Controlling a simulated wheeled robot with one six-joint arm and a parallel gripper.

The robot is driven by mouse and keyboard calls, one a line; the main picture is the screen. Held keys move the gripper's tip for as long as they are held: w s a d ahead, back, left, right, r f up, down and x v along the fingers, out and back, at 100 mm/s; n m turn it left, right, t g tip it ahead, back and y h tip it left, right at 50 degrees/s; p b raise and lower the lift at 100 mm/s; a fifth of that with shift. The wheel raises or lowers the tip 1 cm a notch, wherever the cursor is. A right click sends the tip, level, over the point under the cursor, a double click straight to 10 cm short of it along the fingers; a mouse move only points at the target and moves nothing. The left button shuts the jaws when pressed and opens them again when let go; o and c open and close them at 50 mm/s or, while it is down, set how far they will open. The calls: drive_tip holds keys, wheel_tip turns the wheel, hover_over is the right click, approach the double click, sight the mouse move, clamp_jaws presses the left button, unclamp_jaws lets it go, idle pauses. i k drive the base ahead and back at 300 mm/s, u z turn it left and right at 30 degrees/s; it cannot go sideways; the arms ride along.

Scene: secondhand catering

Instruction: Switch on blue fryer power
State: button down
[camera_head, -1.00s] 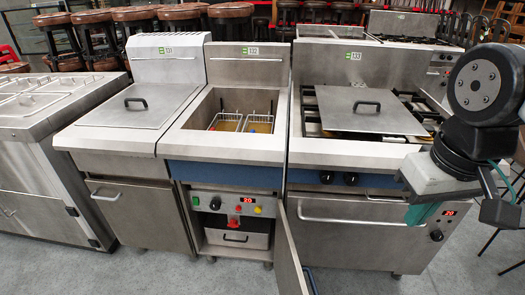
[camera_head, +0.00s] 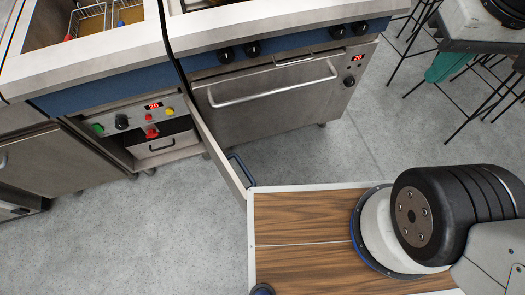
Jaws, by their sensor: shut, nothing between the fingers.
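The fryer with the blue front band (camera_head: 105,90) stands at the upper left. Under its band is a control panel (camera_head: 138,119) with a green switch (camera_head: 97,129), a black knob (camera_head: 121,122), a lit red display (camera_head: 153,106) reading 20, and small red and yellow buttons. A red handle (camera_head: 151,132) shows lower on the panel. Its cabinet door (camera_head: 214,150) stands open. I cannot tell the switch's position.
A blue-banded oven range (camera_head: 270,98) with a long handle stands right of the fryer. The open door's blue handle (camera_head: 240,169) projects close to my wood-topped base. Thin dark-legged stools (camera_head: 470,120) stand at the right. Grey floor (camera_head: 130,235) is clear at lower left.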

sight(97, 127)
drive_tip(key=z, duration=1)
drive_tip(key=i, duration=1.55)
drive_tip(key=u, duration=3.5)
